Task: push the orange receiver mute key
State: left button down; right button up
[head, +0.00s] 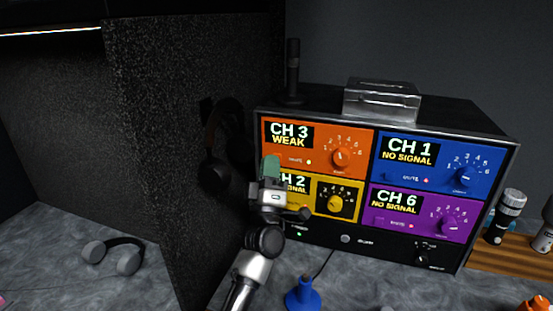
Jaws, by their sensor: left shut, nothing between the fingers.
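The orange receiver (350,139) is the top left panel of the rack unit. By the layout of the blue panel, the mute key lies left of that label; my fingers largely cover this spot. My left gripper (271,166) is shut and empty, with its greenish fingertips over the panel's lower left corner. I cannot tell whether they touch the key. My right gripper is not in view.
Yellow (314,186), blue (445,163) and purple (416,204) receivers fill the other slots. A metal box (381,103) sits on top. Headphones (219,145) hang on the dark partition at left. A blue cone-shaped object (303,296) stands in front; flashlight-like items (506,217) stand at right.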

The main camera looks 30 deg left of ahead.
pick_arm(q)
jog(key=shift+w, duration=0.1)
dwell(0.3)
jog(key=shift+s+d, duration=0.1)
jog(key=shift+s, duration=0.45)
jog(key=shift+p, duration=0.3)
jog(key=shift+s+d+p, duration=0.25)
jog(key=shift+s+p, duration=0.05)
jog(key=shift+s, duration=0.65)
jog(key=shift+s+d+p, duration=0.2)
jog(key=shift+s+p, duration=0.1)
jog(key=shift+s, duration=0.7)
jog(key=shift+s+d+p, duration=0.25)
jog(key=shift+s+p, duration=0.05)
jog(key=shift+s, duration=0.65)
